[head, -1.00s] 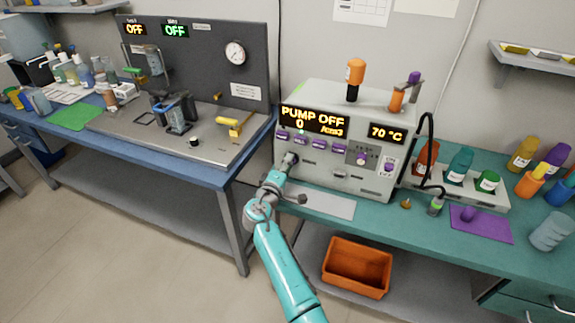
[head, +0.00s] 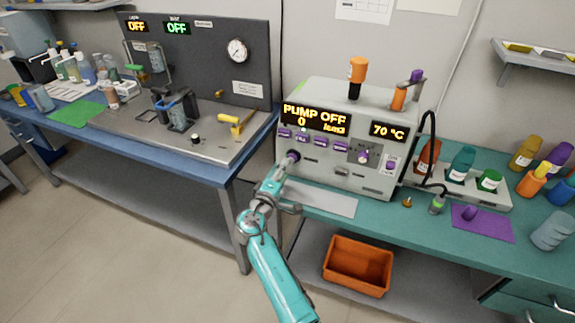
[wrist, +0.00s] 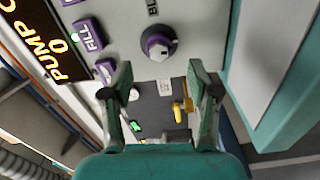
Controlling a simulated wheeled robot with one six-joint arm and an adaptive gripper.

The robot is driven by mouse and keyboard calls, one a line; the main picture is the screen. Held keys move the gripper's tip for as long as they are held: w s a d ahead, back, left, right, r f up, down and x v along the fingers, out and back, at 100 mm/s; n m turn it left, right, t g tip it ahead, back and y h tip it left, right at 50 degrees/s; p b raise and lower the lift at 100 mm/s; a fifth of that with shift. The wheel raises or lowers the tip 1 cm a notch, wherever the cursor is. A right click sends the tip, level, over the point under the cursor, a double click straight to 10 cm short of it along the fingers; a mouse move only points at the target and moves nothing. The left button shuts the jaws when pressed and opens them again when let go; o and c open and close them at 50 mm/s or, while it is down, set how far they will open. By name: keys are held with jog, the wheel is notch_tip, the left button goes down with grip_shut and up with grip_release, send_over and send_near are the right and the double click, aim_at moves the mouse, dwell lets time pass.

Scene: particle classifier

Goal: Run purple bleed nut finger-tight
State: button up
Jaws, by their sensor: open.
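The purple bleed nut (head: 293,156) sits on the lower left of the pump unit's front. In the wrist view the purple nut (wrist: 157,46) has a grey centre and stands beside partly hidden "BLE…" lettering. My gripper (head: 281,172) is just below and in front of the nut in the head view. In the wrist view my gripper (wrist: 163,80) is open and empty, its two fingers spread apart. The nut lies beyond the fingertips, roughly between their lines and slightly left of centre. No contact shows. The nut's threads and seating are not visible.
The pump unit (head: 345,135) shows PUMP OFF, 0 and 70 °C. A grey plate (head: 322,200) lies on the teal bench below. An orange bin (head: 358,266) stands under the bench.

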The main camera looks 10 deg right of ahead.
jog(key=v, duration=0.7)
jog(key=shift+s, duration=0.2)
jog(key=shift+a, duration=0.15)
jog(key=s+d+f+g+y, duration=0.1)
jog(key=s+d+f+y, duration=0.25)
jog(key=s+f, duration=0.6)
jog(key=s+d+f+y, duration=0.3)
jog(key=s+f+y, duration=0.1)
jog(key=s+f, duration=0.6)
jog(key=s+m+y, duration=0.2)
jog(key=s+y, duration=0.1)
jog(key=s, duration=1.4)
jog(key=s+d+r+m+t, duration=0.1)
jog(key=s+r+m, duration=0.6)
jog(key=s+r, duration=1.1)
jog(key=shift+v, duration=1.05)
jog(key=shift+d+f, duration=0.1)
jog(key=shift+c, duration=0.2)
